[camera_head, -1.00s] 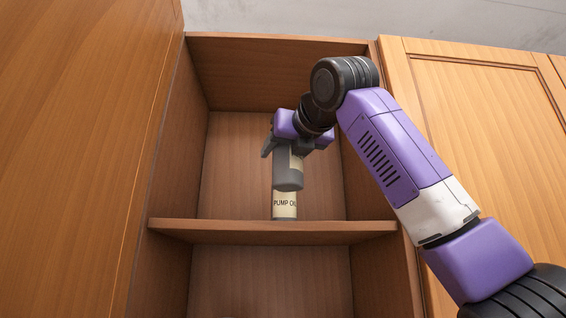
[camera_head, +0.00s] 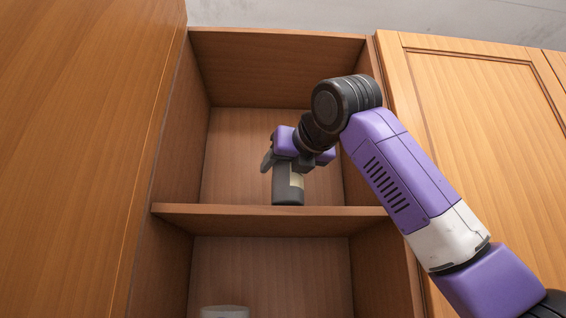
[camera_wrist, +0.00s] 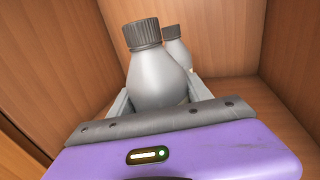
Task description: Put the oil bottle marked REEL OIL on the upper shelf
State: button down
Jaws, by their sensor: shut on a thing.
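My gripper (camera_head: 287,161) is shut on a dark grey bottle (camera_head: 287,190) in the upper compartment of the cabinet. The bottle is upright, with a pale label patch at its right side; I cannot read any lettering on it. Its base is at the level of the upper shelf (camera_head: 235,219), but the shelf's front edge hides whether it touches. The held bottle (camera_wrist: 160,85) also shows in the wrist view, ribbed dark cap up, between the fingers.
A second capped bottle (camera_wrist: 178,53) stands behind the held one; the head view hides it. Cabinet side walls are close on both sides. The shelf has free room left of my gripper. A pale round object (camera_head: 225,312) shows in the lower compartment.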

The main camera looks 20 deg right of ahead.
jog(key=shift+f, duration=0.5)
dwell(0.4)
jog(key=shift+c, duration=2)
grip_release()
jog(key=s+b, duration=0.3)
jog(key=s, duration=0.3)
jog(key=shift+s+f, duration=0.1)
jog(key=shift+s, duration=0.85)
jog(key=shift+s, duration=0.1)
jog(key=shift+a, duration=0.1)
grip_shut()
